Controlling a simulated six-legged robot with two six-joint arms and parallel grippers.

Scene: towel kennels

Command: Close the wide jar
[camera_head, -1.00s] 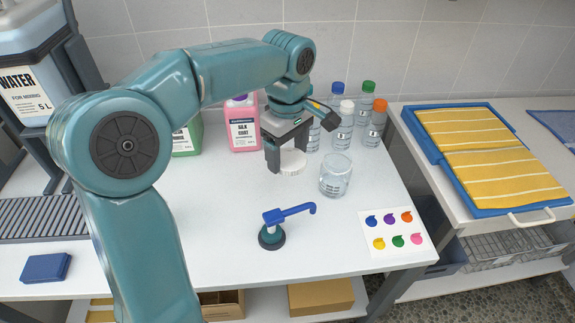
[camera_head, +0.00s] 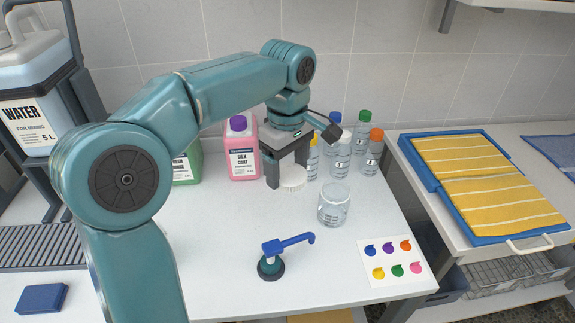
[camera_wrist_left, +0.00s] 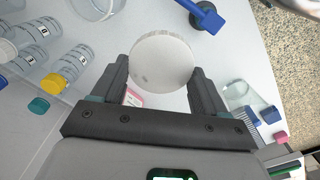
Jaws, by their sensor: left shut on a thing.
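The wide jar (camera_head: 334,206) is clear glass, upright and open-topped, in the middle right of the white table. It also shows at the top left edge of the left wrist view (camera_wrist_left: 98,6). My left gripper (camera_head: 284,180) is shut on a round white lid (camera_head: 293,178), which also shows between its fingers in the left wrist view (camera_wrist_left: 161,61). The lid is left of the jar and a little behind it, apart from it, apparently above the table. My right gripper is not in view.
A pink bottle (camera_head: 243,160) and a green bottle (camera_head: 188,166) stand behind the gripper. Several small capped bottles (camera_head: 340,158) stand behind the jar. A pump head (camera_head: 270,266) with a blue spout lies in front, beside a colour card (camera_head: 391,262). A water canister (camera_head: 35,115) stands at left.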

